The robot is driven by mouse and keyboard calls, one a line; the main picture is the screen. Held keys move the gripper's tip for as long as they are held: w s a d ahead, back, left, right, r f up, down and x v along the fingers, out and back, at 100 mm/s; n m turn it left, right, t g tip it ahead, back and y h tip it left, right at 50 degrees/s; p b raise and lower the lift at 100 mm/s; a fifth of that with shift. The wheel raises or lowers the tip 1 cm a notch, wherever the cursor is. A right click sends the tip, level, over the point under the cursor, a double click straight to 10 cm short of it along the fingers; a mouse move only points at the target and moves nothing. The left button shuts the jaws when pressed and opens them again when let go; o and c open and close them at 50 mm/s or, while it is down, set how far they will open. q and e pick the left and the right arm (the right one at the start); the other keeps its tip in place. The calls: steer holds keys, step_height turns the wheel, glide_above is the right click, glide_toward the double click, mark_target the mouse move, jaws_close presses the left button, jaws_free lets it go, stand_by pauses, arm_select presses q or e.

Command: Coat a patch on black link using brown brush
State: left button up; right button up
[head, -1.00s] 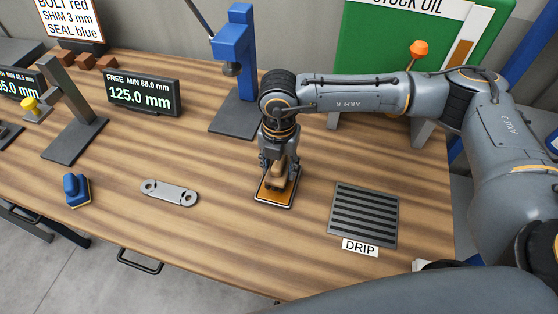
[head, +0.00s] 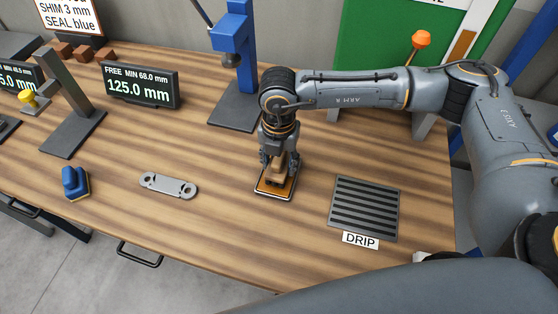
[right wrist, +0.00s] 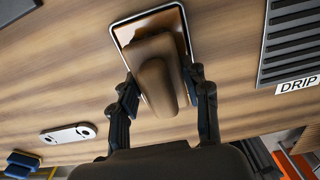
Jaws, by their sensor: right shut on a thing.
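My right gripper (head: 278,164) points down and is shut on the brown brush (right wrist: 160,85), its two fingers on either side of the handle. The brush stands over a shallow tray (head: 266,195) with an orange-brown surface and pale rim; this tray also shows in the right wrist view (right wrist: 121,34). The brush seems down in the tray, but contact is hidden. The link (head: 168,185) looks grey rather than black, a flat bar with rounded, holed ends, lying left of the tray. It also shows in the right wrist view (right wrist: 68,134). My left gripper is not in view.
A blue brush (head: 75,181) lies farther left. A slotted drip grate (head: 364,207) with a DRIP label is right of the tray. Behind stand a 125.0 mm display (head: 141,85) and a blue press (head: 236,50). Bare wood lies between link and tray.

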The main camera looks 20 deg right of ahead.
steer(key=shift+f+b, duration=0.4)
steer(key=shift+f, duration=0.05)
stand_by(0.3)
steer(key=shift+s+f+b, duration=0.1)
steer(key=shift+f+b, duration=0.05)
steer(key=shift+b, duration=0.15)
stand_by(1.5)
steer(key=shift+r+p, duration=0.45)
steer(key=shift+r, duration=0.45)
steer(key=shift+r+p, duration=1.2)
steer(key=shift+r, duration=1.55)
